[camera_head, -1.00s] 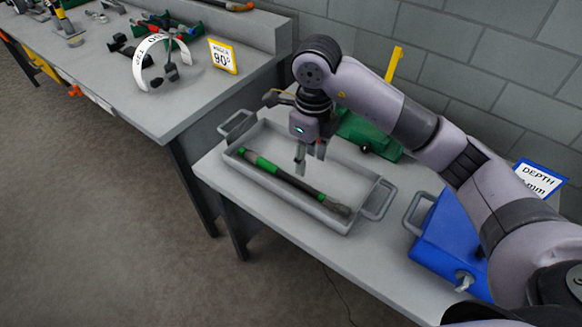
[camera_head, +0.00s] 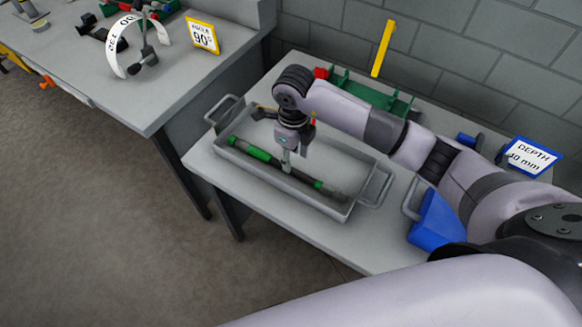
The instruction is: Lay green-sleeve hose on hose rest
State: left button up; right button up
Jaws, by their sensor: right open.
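The green-sleeve hose (camera_head: 262,155), a dark rod with green bands near both ends, lies in a grey two-handled tray (camera_head: 325,206) on the table. My right gripper (camera_head: 287,168) points down into the tray, open, with its fingertips at or just above the middle of the hose. I cannot tell whether the fingers touch it. I cannot make out a hose rest for certain; a green rack-like fixture (camera_head: 352,88) stands behind the tray. My left gripper is not in view.
A yellow upright (camera_head: 383,48) rises behind the fixture. The left bench (camera_head: 150,95) holds a white protractor-like gauge (camera_head: 117,50) and a "90°" sign (camera_head: 202,36). A pale arm link of mine covers the lower right.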

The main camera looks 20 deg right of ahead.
jog(key=shift+f, duration=0.45)
jog(key=f, duration=0.2)
jog(key=f+p, duration=0.1)
jog(key=f, duration=0.1)
jog(key=shift+w+a+f+p, duration=0.15)
jog(key=shift+w+f+p, duration=0.05)
jog(key=shift+f+p, duration=0.1)
jog(key=shift+f, duration=0.1)
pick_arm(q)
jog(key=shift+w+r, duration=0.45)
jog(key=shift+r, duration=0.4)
pick_arm(e)
jog(key=shift+c, duration=0.5)
jog(key=c, duration=0.8)
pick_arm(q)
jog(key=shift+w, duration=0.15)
pick_arm(e)
grip_shut()
